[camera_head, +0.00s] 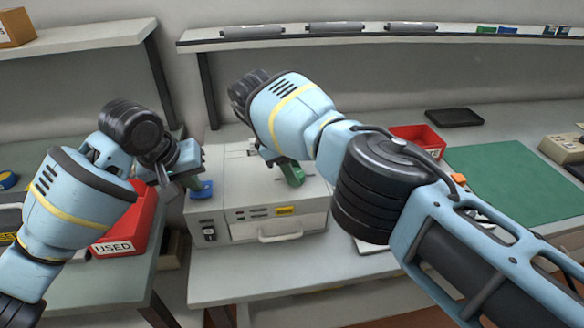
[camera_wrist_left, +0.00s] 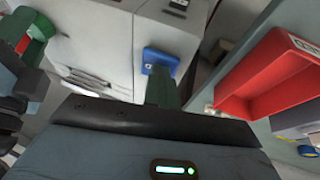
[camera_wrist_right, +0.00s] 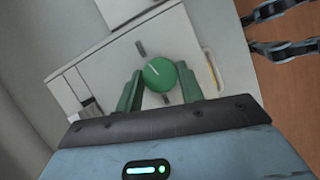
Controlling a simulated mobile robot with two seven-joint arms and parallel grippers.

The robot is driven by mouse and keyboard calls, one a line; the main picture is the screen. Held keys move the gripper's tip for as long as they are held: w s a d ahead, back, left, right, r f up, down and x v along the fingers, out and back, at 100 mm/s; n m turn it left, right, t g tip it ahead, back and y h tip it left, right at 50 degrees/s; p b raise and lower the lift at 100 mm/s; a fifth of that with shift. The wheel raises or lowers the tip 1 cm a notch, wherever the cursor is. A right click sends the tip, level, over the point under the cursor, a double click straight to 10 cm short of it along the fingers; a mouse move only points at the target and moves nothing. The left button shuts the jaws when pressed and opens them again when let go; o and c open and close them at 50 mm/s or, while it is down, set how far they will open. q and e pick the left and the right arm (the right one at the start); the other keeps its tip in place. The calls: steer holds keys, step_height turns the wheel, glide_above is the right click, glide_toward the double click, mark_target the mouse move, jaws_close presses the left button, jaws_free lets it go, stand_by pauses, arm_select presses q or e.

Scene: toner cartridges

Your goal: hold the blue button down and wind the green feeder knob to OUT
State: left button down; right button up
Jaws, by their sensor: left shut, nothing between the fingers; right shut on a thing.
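The blue button (camera_head: 201,189) is on the left of the pale grey machine's top (camera_head: 235,170). My left gripper (camera_head: 190,180) is shut and empty, its fingertips at the button. In the left wrist view, the green fingertips (camera_wrist_left: 162,88) overlap the lower edge of the blue button (camera_wrist_left: 160,60); I cannot tell how far it is pressed. The round green knob (camera_wrist_right: 160,74) shows a white pointer line slanting to the upper left. My right gripper (camera_head: 291,172) is shut on it, one green finger on each side. I cannot read an OUT mark.
A red bin marked USED (camera_head: 118,244) stands left of the machine. A drawer with a handle (camera_head: 280,232) is in its front. Back right are a red tray (camera_head: 420,135), a black tray (camera_head: 455,117) and a green mat (camera_head: 515,180). A shelf runs above.

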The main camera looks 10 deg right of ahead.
arm_select(q)
steer(key=shift+f, duration=0.15)
arm_select(e)
steer(key=shift+s+f, duration=0.1)
steer(key=shift+f, duration=0.05)
steer(key=o, duration=1)
steer(key=shift+d, duration=0.15)
steer(key=shift+n, duration=0.3)
